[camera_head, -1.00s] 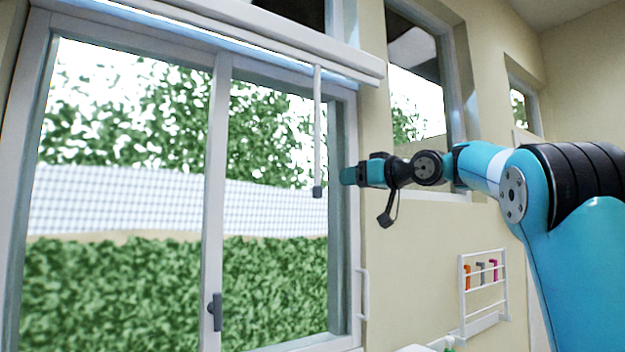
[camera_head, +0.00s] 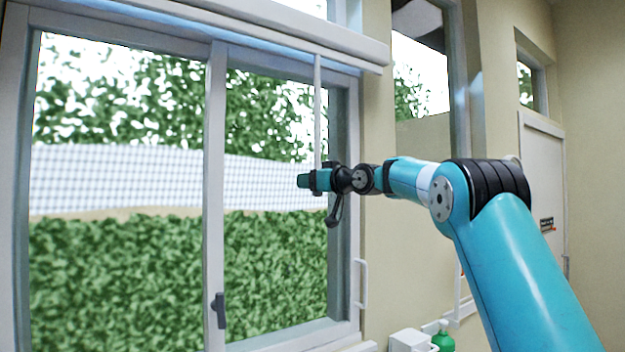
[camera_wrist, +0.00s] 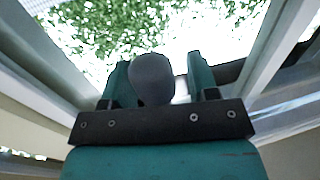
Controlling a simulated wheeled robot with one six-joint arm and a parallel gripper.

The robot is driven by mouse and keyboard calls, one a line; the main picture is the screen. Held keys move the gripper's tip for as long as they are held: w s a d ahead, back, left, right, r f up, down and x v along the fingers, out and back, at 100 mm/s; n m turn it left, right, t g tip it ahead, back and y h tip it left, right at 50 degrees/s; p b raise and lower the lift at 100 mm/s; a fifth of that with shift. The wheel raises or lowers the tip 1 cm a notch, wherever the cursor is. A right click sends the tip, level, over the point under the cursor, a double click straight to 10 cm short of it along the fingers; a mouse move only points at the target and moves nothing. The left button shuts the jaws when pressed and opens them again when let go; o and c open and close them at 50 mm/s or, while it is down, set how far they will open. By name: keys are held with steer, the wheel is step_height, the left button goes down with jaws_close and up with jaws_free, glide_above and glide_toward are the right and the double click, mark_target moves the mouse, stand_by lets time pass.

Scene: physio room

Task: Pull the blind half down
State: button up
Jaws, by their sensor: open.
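The blind is rolled up in its long white housing (camera_head: 270,22) along the top of the window. A thin pale pull rod (camera_head: 317,105) hangs straight down from it. My gripper (camera_head: 304,181) is at the rod's lower end and covers it in the head view. In the wrist view, the dark grey knob (camera_wrist: 152,79) of the rod shows between the two teal fingers of my gripper (camera_wrist: 160,82). The fingers are apart, with a gap clearly visible on the knob's right side. Whether the knob touches the left finger I cannot tell.
The window frame's middle post (camera_head: 213,180) has a dark latch (camera_head: 218,310). A white handle (camera_head: 361,290) sticks out right of the frame. A green bottle (camera_head: 443,338) and a white box (camera_head: 408,341) stand at the bottom. A white door (camera_head: 543,180) is at the right.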

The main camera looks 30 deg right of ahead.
jaws_close()
step_height(320, 180, down, 34)
steer(key=b, duration=3.1)
jaws_free()
steer(key=b+v, duration=0.6)
steer(key=v, duration=1.1)
steer(key=shift+s+d, duration=0.15)
steer(key=shift+s, duration=0.05)
